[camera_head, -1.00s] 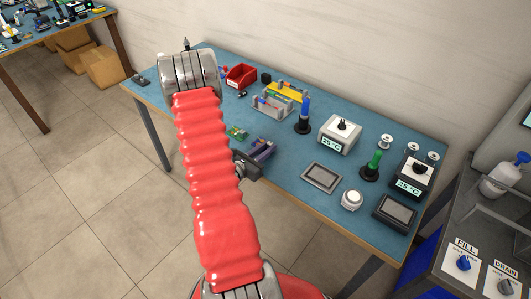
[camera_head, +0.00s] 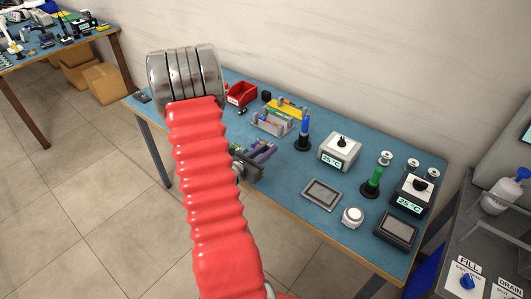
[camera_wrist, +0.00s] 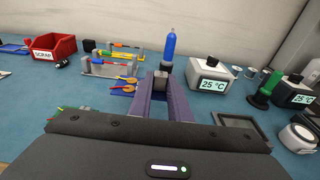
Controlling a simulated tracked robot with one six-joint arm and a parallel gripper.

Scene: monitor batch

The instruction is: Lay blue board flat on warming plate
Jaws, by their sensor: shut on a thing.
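My gripper (camera_wrist: 160,86) has two purple-grey fingers, closed in around a small grey block-like part. I take this to be on the blue board, but its flat face does not show clearly. In the head view my gripper (camera_head: 268,148) is over the front middle of the blue bench, partly behind my red arm. A flat grey framed plate (camera_head: 322,194) lies right of it; it also shows in the wrist view (camera_wrist: 235,121). A darker framed plate (camera_head: 396,229) sits at the front right corner, by a 25 °C unit. Which one is the warming plate I cannot tell.
Bare bench surrounds the grey plate.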

